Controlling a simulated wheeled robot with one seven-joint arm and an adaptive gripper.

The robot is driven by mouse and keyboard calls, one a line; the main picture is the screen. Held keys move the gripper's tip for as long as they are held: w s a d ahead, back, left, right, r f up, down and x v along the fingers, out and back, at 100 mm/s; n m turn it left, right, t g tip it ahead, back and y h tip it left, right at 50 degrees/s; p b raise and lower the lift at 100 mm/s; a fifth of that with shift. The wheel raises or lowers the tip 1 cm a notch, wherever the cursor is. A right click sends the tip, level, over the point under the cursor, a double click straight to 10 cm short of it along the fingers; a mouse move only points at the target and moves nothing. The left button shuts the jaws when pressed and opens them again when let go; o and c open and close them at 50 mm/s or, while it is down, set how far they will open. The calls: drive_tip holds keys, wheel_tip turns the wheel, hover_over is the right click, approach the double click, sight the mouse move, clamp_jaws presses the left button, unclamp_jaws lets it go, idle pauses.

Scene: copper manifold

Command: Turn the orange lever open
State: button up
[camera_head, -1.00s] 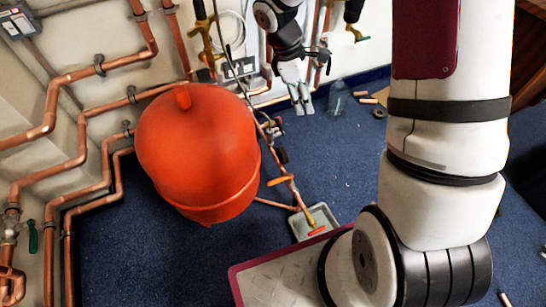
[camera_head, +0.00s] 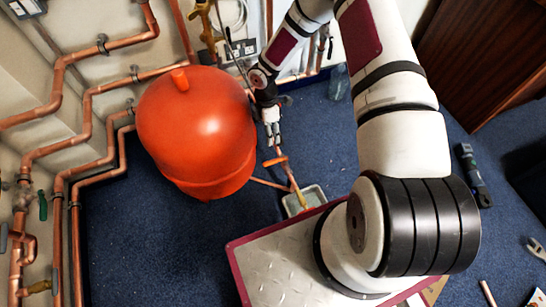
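An orange lever (camera_head: 275,162) sits on a copper pipe run just right of the big orange tank, low over the blue floor. My gripper (camera_head: 273,142) points down just above this lever, close to it in the picture. I cannot tell whether it touches the lever. The fingers are small here and look close together; whether they are open or shut is unclear. My gripper and wrist hide part of the pipework above the lever.
The orange tank (camera_head: 197,130) stands close to the left of my gripper. Copper pipes (camera_head: 90,95) line the left wall, with a green-handled valve (camera_head: 42,205). The grey tray (camera_head: 290,206) lies under the run.

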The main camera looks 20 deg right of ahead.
sight(275, 161)
drive_tip(key=s+f+b, duration=0.1)
drive_tip(key=f, duration=0.3)
drive_tip(key=f+b, duration=0.2)
drive_tip(key=f, duration=0.3)
drive_tip(key=s+f+b, duration=0.1)
drive_tip(key=f, duration=0.3)
drive_tip(key=shift+s+f, duration=0.15)
drive_tip(key=shift+s, duration=0.2)
clamp_jaws()
